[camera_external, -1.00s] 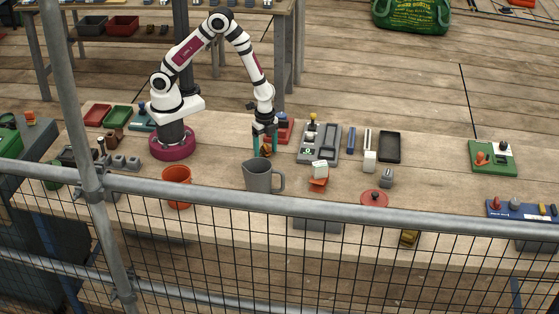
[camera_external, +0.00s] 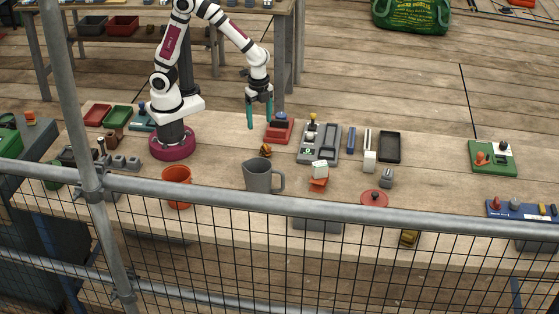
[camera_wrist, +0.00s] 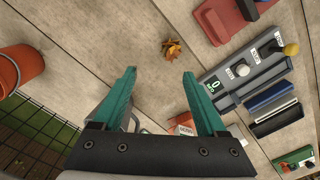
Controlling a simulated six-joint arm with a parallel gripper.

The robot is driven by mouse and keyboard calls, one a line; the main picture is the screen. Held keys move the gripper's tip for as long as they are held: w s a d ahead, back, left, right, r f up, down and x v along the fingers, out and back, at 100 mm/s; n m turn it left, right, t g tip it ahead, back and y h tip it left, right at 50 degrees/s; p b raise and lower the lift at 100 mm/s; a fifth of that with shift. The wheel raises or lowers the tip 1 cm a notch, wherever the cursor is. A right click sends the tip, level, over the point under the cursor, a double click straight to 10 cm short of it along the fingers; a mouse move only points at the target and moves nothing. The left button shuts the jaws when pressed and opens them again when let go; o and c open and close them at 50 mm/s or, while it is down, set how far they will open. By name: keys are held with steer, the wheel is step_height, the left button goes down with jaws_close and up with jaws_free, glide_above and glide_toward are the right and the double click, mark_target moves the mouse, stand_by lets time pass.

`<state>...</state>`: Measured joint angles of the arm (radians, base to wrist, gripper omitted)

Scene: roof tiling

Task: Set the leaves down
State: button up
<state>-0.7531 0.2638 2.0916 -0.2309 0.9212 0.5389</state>
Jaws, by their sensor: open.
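The leaves (camera_external: 265,150) are a small orange-brown clump on the wooden table, just behind the grey jug (camera_external: 262,177). In the wrist view the leaves (camera_wrist: 171,49) lie on bare planks, beyond and between my fingertips. My gripper (camera_external: 260,112) has teal fingers and hangs above the table, up and slightly left of the leaves and apart from them. In the wrist view my gripper (camera_wrist: 160,75) has its fingers spread wide with nothing between them. The jug is mostly hidden behind my gripper there.
A red block with a blue top (camera_external: 280,129) stands right of the leaves. A grey panel with knobs (camera_external: 318,142) is further right. An orange pot (camera_external: 176,186) stands left of the jug. A railing (camera_external: 300,208) crosses the front. Bare table lies left of the leaves.

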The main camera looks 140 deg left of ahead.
steer(key=s+d+r+m+y, duration=0.1)
steer(key=s+d+r, duration=0.3)
steer(key=d, duration=0.5)
steer(key=s+d+r+m, duration=0.3)
steer(key=s+d, duration=0.3)
steer(key=d, duration=0.4)
steer(key=shift+s+r+m+y, duration=0.4)
steer(key=shift+m, duration=0.2)
